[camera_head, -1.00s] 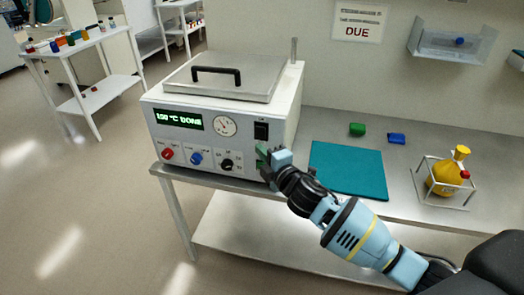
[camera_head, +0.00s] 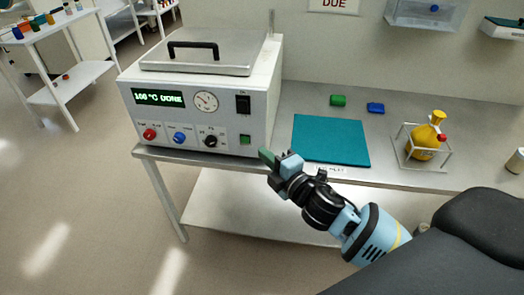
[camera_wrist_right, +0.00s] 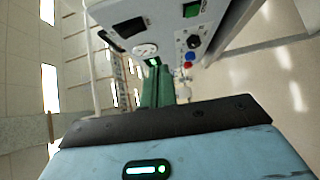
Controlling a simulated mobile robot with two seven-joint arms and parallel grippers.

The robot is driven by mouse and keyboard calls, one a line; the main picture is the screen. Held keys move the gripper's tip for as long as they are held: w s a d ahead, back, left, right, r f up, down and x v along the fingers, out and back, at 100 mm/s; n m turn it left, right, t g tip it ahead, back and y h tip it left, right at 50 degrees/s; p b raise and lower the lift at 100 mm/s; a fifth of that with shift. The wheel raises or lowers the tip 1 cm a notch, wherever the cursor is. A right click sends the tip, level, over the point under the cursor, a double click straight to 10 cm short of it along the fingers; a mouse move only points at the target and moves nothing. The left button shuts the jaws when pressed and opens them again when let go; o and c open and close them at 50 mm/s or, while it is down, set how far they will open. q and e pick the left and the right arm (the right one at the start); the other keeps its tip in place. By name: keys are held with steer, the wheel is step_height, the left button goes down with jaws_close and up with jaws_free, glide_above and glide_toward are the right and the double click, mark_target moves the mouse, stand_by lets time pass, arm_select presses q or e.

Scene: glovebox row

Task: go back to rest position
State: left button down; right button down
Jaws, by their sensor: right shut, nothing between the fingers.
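My right gripper (camera_head: 270,158) is in front of the table, just right of the lower front corner of a white heating unit (camera_head: 185,115). Its green fingers are closed together and hold nothing; they also show in the right wrist view (camera_wrist_right: 158,85). A gap separates the fingertips from the unit's green button (camera_head: 245,139). The unit's display (camera_head: 158,98) is lit green and appears to read "100 °C DONE". Its lid is closed. My left gripper is not in view.
A teal mat (camera_head: 330,140) lies right of the unit on the steel table. Behind it are a green block (camera_head: 338,101) and a blue block (camera_head: 375,108). A yellow flask (camera_head: 425,140) stands in a wire frame further right. Open floor lies to the left.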

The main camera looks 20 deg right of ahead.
stand_by(0.4)
